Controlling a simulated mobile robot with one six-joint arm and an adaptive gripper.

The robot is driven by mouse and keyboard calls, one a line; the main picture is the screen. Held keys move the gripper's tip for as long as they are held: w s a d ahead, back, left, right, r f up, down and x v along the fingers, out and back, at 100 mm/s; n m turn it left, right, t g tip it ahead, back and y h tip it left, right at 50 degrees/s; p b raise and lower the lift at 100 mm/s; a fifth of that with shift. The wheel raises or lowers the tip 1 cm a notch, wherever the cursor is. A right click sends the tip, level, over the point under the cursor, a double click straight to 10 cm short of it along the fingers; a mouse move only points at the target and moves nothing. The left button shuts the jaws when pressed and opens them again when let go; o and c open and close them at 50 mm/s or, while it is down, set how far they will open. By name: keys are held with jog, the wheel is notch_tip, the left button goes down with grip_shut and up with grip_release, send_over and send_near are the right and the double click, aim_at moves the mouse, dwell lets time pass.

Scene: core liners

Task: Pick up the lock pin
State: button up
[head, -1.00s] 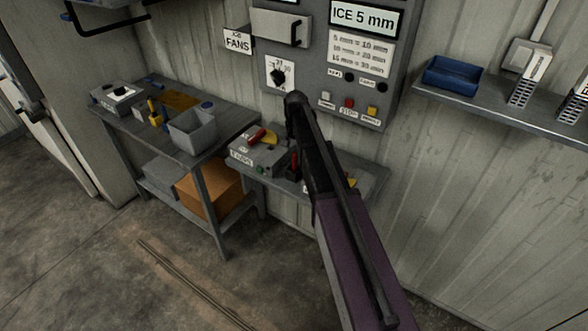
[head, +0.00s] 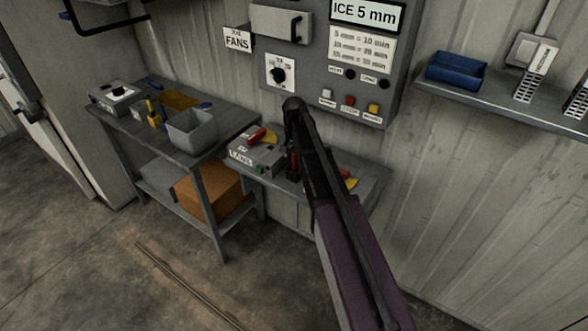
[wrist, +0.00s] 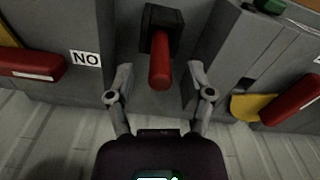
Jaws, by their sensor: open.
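In the wrist view, a red rounded pin or handle (wrist: 160,68) sticks out of a black square block (wrist: 163,22). It looks like the lock pin, though no label on it is readable. My gripper (wrist: 159,82) is open, with one finger on each side of the red piece. No clear contact shows between fingers and red piece. In the head view my arm hides most of the gripper and pin, above the small grey bench (head: 372,185) under the control panel.
Two other red handles with yellow parts lie left (wrist: 30,65) and right (wrist: 292,101) of the gripper. A "NO" label (wrist: 86,58) is beside the left one. The control panel (head: 310,60) rises behind; a workbench with a grey bin (head: 192,130) stands left.

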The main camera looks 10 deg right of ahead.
aim_at(294, 165)
jog(key=shift+f+b, duration=0.9)
jog(key=shift+f, duration=0.25)
jog(key=shift+c, duration=0.2)
grip_shut()
